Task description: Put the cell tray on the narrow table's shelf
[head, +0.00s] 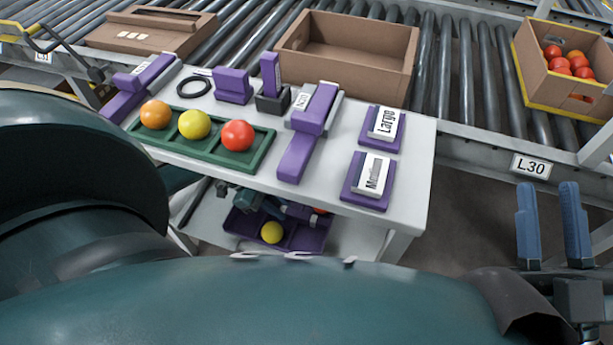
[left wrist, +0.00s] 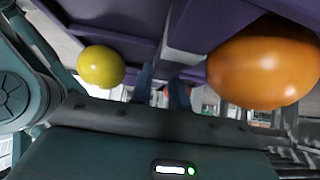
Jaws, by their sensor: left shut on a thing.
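The purple cell tray (head: 259,223) is below the white tabletop, at the level of the narrow table's lower shelf (head: 203,217). A yellow tomato (head: 271,232) and part of a red one show in it. In the left wrist view the tray (left wrist: 112,14) holds the yellow tomato and a large orange one (left wrist: 262,65). My left gripper (left wrist: 163,92) is shut on the tray's middle part; its arm reaches under the tabletop. The tabletop hides part of the tray, and I cannot tell whether it touches the shelf. My right gripper (head: 552,222) is open and empty at the right.
The narrow table's top (head: 340,148) carries a green tray (head: 203,152) with three tomatoes, purple stands, a black ring (head: 194,87) and blocks labelled Large (head: 386,123) and Medium (head: 372,175). Roller conveyors with cardboard boxes (head: 350,60) run behind. Floor is clear right of the table.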

